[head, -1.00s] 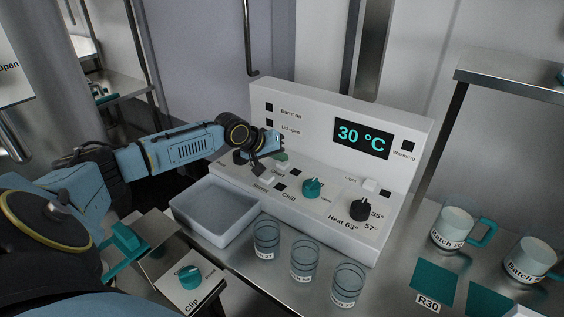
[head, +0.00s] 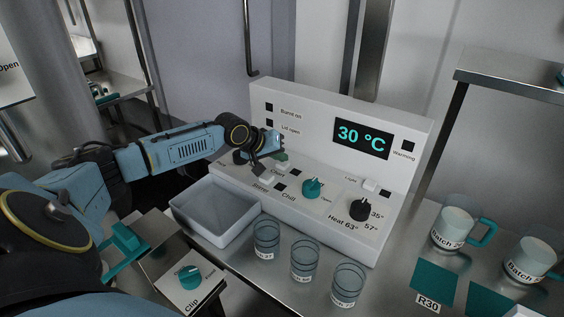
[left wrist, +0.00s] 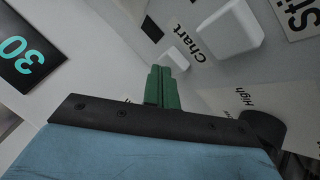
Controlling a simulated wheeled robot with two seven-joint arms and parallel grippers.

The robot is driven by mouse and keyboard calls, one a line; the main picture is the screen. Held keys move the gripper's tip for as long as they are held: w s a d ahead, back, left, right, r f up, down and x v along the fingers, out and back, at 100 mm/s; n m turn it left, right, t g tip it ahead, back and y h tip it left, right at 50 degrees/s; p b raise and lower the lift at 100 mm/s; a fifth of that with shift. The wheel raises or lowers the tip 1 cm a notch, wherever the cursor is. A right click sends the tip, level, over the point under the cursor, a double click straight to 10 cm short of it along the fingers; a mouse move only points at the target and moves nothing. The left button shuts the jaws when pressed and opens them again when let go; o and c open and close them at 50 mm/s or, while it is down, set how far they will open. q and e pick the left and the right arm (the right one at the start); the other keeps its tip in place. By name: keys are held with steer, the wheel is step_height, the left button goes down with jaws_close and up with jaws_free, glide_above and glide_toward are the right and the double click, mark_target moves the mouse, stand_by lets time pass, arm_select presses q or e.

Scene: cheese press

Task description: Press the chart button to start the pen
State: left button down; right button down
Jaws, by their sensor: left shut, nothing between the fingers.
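The white control panel (head: 330,215) stands on the steel counter. My left gripper (head: 281,157) is over the left part of its sloped face, fingers shut and empty. In the left wrist view the closed green fingers (left wrist: 162,86) point toward a small white button (left wrist: 177,59) beside the "Chart" label (left wrist: 189,43). I cannot tell whether the fingertips touch it. No pen can be made out. My right gripper is not in view.
A larger white block (left wrist: 230,28) lies beyond the chart label. The panel also carries a teal knob (head: 312,187), a black heat knob (head: 359,210) and a 30 °C display (head: 362,140). A grey tray (head: 214,212) and several glasses (head: 304,261) stand in front.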

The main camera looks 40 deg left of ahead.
mark_target(280, 164)
arm_select(q)
steer(key=shift+f, duration=0.15)
stand_by(0.3)
steer(key=shift+f+p, duration=0.3)
steer(key=shift+f, duration=0.1)
steer(key=shift+d+r+p, duration=0.1)
steer(key=shift+r+p, duration=0.25)
steer(key=shift+p, duration=0.45)
step_height(280, 164, up, 6)
steer(key=p, duration=0.6)
